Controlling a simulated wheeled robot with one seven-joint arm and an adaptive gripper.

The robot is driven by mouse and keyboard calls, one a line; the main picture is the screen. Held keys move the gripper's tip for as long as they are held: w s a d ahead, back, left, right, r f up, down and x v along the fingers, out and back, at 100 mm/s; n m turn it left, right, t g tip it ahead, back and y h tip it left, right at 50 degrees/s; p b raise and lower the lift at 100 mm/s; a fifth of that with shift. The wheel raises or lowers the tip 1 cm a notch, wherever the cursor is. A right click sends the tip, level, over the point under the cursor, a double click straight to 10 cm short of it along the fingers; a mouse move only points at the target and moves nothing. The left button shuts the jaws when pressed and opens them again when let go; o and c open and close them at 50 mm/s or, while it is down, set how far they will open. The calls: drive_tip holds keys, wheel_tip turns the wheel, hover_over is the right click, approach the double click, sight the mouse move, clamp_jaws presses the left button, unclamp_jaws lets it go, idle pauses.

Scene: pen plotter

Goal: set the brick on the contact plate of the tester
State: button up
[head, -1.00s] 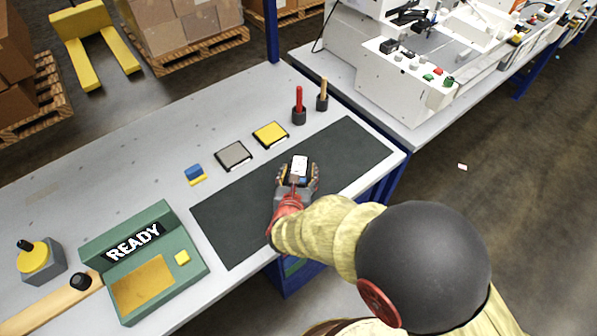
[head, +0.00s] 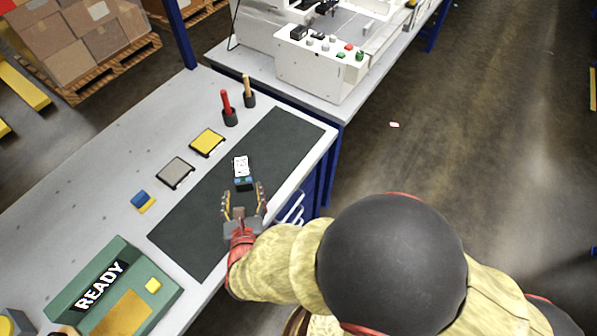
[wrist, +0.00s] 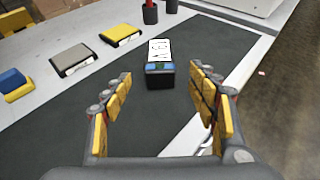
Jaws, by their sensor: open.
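The brick (head: 241,168) is a small dark block with a white marked label on top and blue patches at its near end. It lies on the dark mat and also shows in the wrist view (wrist: 160,75). My gripper (head: 242,194) is open and empty, with its fingers pointing towards the brick's near end. In the wrist view the brick sits ahead of the two spread fingers, roughly centred between them. The tester (head: 92,292) is a green box with a READY display at the lower left. Its gold contact plate (head: 122,314) is bare where visible, partly cut off by the frame edge.
A grey tile (head: 175,172), a yellow tile (head: 207,142) and a blue-and-yellow block (head: 143,201) lie beyond the dark mat (head: 195,245). Red and wooden handles stand in holders (head: 230,118) at the back. A white machine (head: 320,65) stands on the neighbouring bench.

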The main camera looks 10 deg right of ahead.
drive_tip(key=w+d+r+m+g+h, duration=0.1)
drive_tip(key=w+d+r+m+h, duration=0.15)
drive_tip(key=d+r+m, duration=0.35)
drive_tip(key=w+d+r+m+g+h, duration=0.1)
drive_tip(key=w+d+m+h, duration=0.15)
drive_tip(key=d, duration=0.45)
drive_tip(key=s+d+r+m+g+h, duration=0.1)
drive_tip(key=s+d+r+m+g, duration=0.15)
drive_tip(key=d+m, duration=0.4)
drive_tip(key=s+d+r+m+g+h, duration=0.25)
drive_tip(key=d+r+m, duration=0.2)
drive_tip(key=d, duration=0.35)
drive_tip(key=s+d+r+m+y, duration=0.1)
drive_tip(key=s+r+m+y, duration=0.2)
drive_tip(key=s+m, duration=0.3)
drive_tip(key=s+d+r+m+g+y, duration=0.1)
drive_tip(key=s+r+m+y, duration=0.3)
drive_tip(key=m, duration=0.7)
drive_tip(key=shift+s+r, duration=0.65)
drive_tip(key=shift+s, duration=0.35)
drive_tip(key=shift+o, duration=0.4)
drive_tip(key=shift+s+a+r+m, duration=0.1)
drive_tip(key=shift+r+m, duration=0.15)
drive_tip(key=shift+c, duration=0.5)
